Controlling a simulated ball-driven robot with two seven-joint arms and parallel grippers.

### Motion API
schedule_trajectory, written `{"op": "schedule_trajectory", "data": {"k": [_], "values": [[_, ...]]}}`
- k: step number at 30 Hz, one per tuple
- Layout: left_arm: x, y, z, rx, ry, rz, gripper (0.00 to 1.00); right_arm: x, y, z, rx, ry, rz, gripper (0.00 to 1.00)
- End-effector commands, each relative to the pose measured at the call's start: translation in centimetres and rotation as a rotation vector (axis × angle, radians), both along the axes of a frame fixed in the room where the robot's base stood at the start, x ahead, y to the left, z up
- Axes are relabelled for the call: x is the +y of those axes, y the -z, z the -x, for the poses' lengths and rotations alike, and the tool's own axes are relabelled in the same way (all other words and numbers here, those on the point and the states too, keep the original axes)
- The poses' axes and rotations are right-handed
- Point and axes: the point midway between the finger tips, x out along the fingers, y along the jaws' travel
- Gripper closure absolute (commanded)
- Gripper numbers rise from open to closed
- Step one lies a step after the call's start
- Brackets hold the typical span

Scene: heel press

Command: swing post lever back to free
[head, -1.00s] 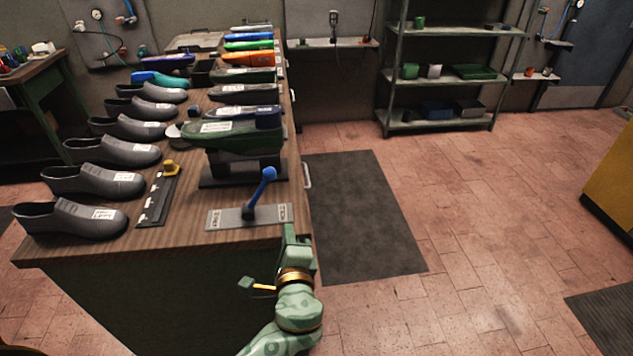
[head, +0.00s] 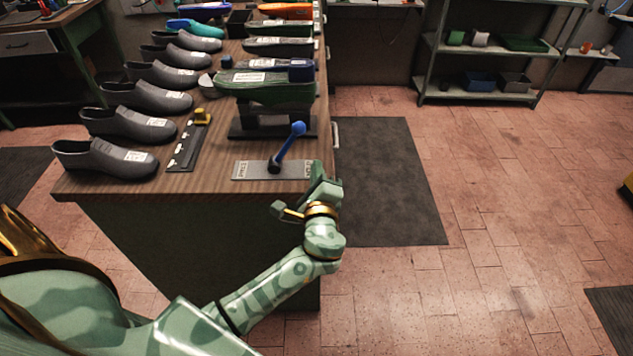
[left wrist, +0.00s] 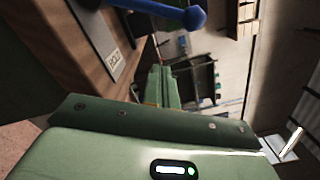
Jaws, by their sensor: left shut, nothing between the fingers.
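The post lever (head: 289,146) is a blue rod with a ball knob, standing on a grey plate (head: 255,170) at the near right end of the workbench. It leans to the right in the head view. The plate has a label at each end; the one in the left wrist view (left wrist: 115,61) seems to read HOLD. The blue lever (left wrist: 165,10) also crosses the top of that view. My left gripper (head: 322,172) is shut and empty, at the plate's right end by the bench edge, below the knob and apart from it. My right gripper is out of view.
A green shoe form (head: 265,84) sits on a dark stand just behind the lever. A dark strip with a yellow knob (head: 190,145) and a row of grey shoes (head: 105,158) lie to the left.

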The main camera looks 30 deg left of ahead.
Motion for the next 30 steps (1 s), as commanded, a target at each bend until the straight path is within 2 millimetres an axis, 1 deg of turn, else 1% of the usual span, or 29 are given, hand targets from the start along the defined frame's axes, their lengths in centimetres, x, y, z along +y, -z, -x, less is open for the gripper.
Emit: {"op": "schedule_trajectory", "data": {"k": [1, 3, 6, 9, 15, 30], "values": [[0.7, -0.1, -1.0, -0.001, -0.001, -0.002, 1.00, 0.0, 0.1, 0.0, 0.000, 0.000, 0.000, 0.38], [1.5, -0.1, -2.3, -0.001, -0.002, -0.002, 1.00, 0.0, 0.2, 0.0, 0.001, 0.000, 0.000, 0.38], [2.7, -0.3, -3.6, -0.001, -0.002, -0.001, 1.00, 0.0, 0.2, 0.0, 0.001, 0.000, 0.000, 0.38], [4.0, -1.4, -2.8, -0.002, -0.001, -0.001, 1.00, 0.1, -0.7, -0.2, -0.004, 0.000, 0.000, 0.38], [5.4, -2.1, -2.3, -0.001, -0.001, 0.001, 1.00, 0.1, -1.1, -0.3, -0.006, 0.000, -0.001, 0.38], [5.6, -2.1, -2.2, -0.004, -0.001, 0.008, 1.00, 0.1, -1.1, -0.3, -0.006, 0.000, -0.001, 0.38]]}}
